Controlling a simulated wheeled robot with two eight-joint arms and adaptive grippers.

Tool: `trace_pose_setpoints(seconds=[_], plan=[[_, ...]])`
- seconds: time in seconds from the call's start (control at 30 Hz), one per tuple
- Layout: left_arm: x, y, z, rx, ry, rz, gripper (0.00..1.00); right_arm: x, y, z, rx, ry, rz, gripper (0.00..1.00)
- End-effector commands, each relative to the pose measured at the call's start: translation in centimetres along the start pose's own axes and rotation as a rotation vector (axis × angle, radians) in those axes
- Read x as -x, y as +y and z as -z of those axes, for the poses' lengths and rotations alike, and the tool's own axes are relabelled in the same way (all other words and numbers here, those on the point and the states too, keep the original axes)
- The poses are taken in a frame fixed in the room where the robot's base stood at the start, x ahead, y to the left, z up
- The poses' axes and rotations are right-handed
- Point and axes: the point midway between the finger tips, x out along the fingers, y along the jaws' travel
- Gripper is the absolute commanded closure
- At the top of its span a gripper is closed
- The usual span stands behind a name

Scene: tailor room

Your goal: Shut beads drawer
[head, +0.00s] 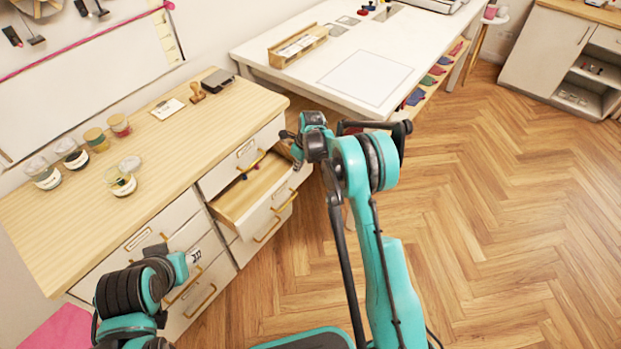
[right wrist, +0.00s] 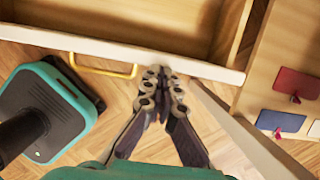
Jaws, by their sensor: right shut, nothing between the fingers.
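The open drawer (head: 232,203) sticks out of the right column of the wooden-topped cabinet, below a shut top drawer. It has a pale front with a brass handle (head: 285,201), and small red and blue items lie inside near its back. In the right wrist view its front edge (right wrist: 215,70) and handle (right wrist: 105,70) cross the top, with a bare wooden interior behind. My right gripper (right wrist: 165,72) is shut and empty, its tips at the drawer front's edge, right of the handle; contact is unclear. My left gripper (head: 195,255) is low by the left drawers; its fingers are unclear.
The cabinet top (head: 160,150) holds several jars, a stamp and a dark box. A white table (head: 345,60) stands right of the cabinet, with coloured pieces on a shelf (head: 430,85) below. My right arm crosses in front of the gap between them. The wooden floor (head: 500,220) is clear at right.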

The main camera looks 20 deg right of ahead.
Motion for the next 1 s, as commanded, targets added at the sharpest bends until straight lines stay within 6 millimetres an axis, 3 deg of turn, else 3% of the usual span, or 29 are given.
trace_pose_setpoints(seconds=[0.2,0.4,1.0], plan=[[0.1,0.0,0.1,0.000,0.000,0.000,0.59,-0.9,-0.2,-2.9,0.000,0.002,0.004,1.00],[0.1,0.0,0.1,0.000,0.000,0.000,0.59,-1.3,-0.2,-4.0,0.000,0.003,0.004,1.00],[0.1,0.0,0.0,0.000,0.000,0.000,0.59,-1.1,-0.9,-3.3,-0.003,0.004,0.006,1.00]])
